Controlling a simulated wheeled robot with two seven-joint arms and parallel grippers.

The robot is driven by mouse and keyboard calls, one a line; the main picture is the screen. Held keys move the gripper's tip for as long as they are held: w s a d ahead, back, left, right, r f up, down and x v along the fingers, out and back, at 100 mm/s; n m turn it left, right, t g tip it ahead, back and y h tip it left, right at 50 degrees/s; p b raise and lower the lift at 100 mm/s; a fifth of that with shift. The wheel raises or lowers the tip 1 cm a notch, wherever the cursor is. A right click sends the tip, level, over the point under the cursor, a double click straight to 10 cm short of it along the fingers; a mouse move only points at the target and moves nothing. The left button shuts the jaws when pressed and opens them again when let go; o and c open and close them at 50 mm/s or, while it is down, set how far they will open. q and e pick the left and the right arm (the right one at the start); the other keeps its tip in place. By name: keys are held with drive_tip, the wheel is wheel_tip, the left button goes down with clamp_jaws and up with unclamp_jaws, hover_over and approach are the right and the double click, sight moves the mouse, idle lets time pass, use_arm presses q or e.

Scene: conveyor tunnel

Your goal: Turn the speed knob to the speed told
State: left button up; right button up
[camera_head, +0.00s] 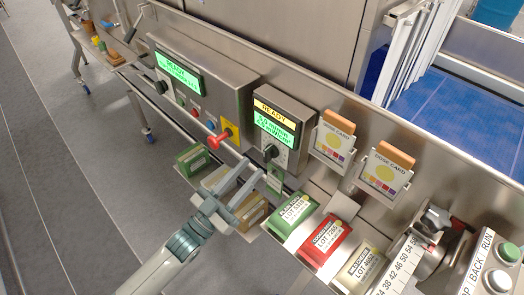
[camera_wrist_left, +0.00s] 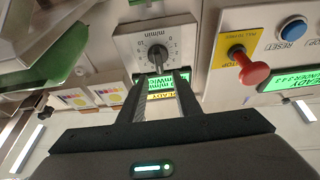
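The speed knob (camera_head: 270,152) is a small dark knob on the lower front of a grey box. The box's screen (camera_head: 273,124) shows READY over green lines too small to read surely. In the left wrist view the knob (camera_wrist_left: 157,53) sits on a pale plate with a number scale and the label m/min. My left gripper (camera_head: 256,165) is open, its two fingers just short of the knob. In the left wrist view the fingers (camera_wrist_left: 167,72) are spread with the knob just beyond their tips, apparently not gripped. My right gripper is not in view.
A larger panel with a green screen (camera_head: 179,74) and a red stop knob (camera_head: 219,140) stands left. Two dose cards (camera_head: 336,137) hang right. Green, red and tan lot boxes (camera_head: 326,242) sit below right. RUN buttons (camera_head: 508,252) are at far right.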

sight(264, 153)
use_arm(q)
drive_tip(key=p+x, duration=0.1)
drive_tip(key=x, duration=0.5)
drive_tip(key=shift+w+p, duration=0.1)
drive_tip(key=shift+p, duration=0.2)
drive_tip(key=shift+d, duration=0.1)
drive_tip(key=shift+c, duration=0.2)
